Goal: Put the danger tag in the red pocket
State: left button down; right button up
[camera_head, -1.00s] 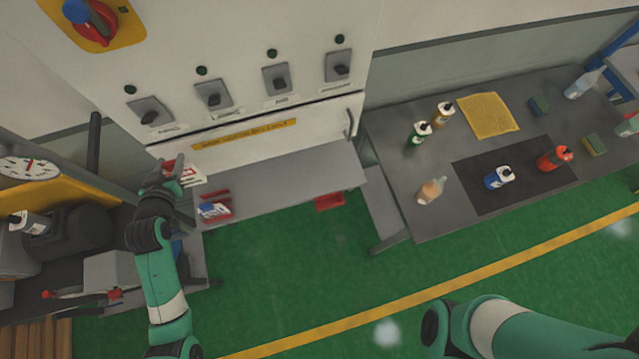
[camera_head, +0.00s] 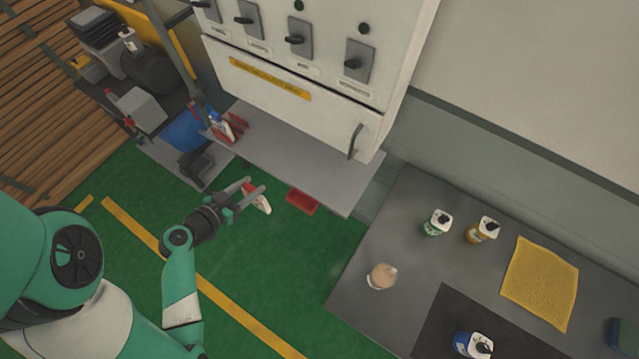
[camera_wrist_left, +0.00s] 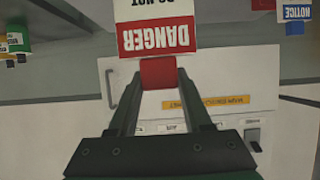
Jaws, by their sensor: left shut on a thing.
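The danger tag (camera_head: 259,203) is a white card with a red DANGER band, seen upside down in the left wrist view (camera_wrist_left: 157,35). My left gripper (camera_head: 250,193) is shut on the tag's red block (camera_wrist_left: 158,73), with the card beyond the fingertips. It holds the tag in front of the shelf, over the green floor. The red pocket (camera_head: 302,201) is at the shelf's front edge, a little right of the tag in the head view and apart from it. My right gripper is out of view.
A red holder (camera_head: 236,125) with tags stands at the left of the grey shelf (camera_head: 290,160). The white switch cabinet (camera_head: 330,100) rises behind. At right, a workbench (camera_head: 375,245) holds bottles and a yellow cloth (camera_head: 541,283). A NOTICE tag (camera_wrist_left: 298,12) shows in the wrist view.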

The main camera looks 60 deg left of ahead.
pick_arm(q)
jog(key=shift+a, duration=0.1)
jog(key=w+f+b, duration=1.2)
jog(key=w, duration=0.1)
jog(key=shift+w+d+f+b, duration=0.3)
jog(key=shift+w+d+f, duration=0.05)
jog(key=shift+w+f, duration=0.05)
